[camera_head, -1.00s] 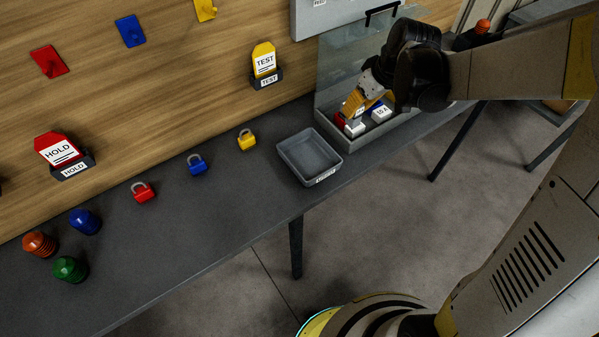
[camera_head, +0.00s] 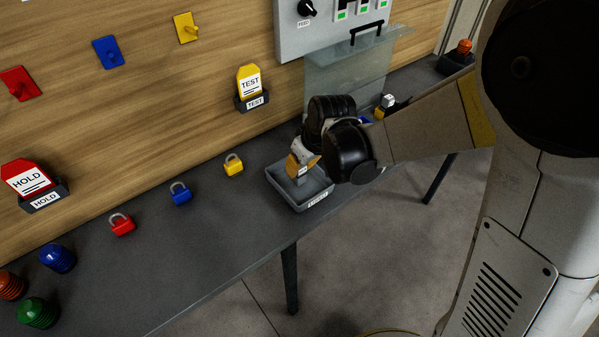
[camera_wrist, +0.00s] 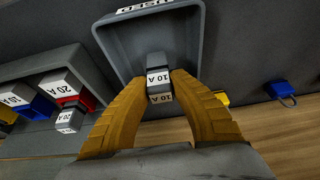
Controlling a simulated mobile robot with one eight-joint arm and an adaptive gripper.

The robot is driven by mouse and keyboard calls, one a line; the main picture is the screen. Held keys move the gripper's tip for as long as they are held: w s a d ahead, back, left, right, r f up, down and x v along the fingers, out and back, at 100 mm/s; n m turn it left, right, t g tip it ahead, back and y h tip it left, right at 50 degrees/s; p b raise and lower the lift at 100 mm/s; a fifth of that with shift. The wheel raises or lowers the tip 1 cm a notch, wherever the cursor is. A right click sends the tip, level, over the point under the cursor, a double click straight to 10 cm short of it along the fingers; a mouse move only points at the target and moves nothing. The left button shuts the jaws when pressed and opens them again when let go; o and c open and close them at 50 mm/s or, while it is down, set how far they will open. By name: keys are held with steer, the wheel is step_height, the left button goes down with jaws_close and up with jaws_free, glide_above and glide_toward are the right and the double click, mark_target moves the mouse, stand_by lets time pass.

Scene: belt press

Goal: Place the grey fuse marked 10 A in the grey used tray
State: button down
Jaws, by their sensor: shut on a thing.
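My gripper (camera_wrist: 159,88) is shut on the grey fuse marked 10 A (camera_wrist: 157,64). The fuse sits between both yellow fingers, its white 10 A labels showing. The grey used tray (camera_wrist: 108,44), with a USED label on its rim, lies behind the fuse in the wrist view. In the head view the gripper (camera_head: 300,166) is over the grey tray (camera_head: 317,198), and the arm hides part of the tray. The fuse appears within the tray's outline; I cannot tell whether it touches the tray floor.
A fuse box (camera_wrist: 98,72) to the left in the wrist view holds red and blue fuses marked 20 A and 10 A and a grey one marked 20 A (camera_wrist: 70,118). Yellow (camera_head: 233,165), blue (camera_head: 180,193) and red (camera_head: 122,225) padlocks stand on the bench.

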steer(key=shift+f, duration=0.4)
steer(key=shift+f, duration=0.1)
steer(key=shift+f, duration=0.15)
steer(key=c, duration=1.3)
jaws_free()
steer(key=shift+o, duration=0.2)
steer(key=p+v, duration=0.5)
steer(key=v, duration=0.7)
steer(key=s+d+r+m+t+h, duration=0.2)
steer(key=s+d+r+m, duration=0.4)
steer(key=s+d, duration=0.7)
step_height(320, 180, up, 2)
steer(key=shift+s+r+m+t+h, duration=0.15)
steer(key=shift+s+m+t+h, duration=0.2)
steer(key=shift+s+t, duration=0.3)
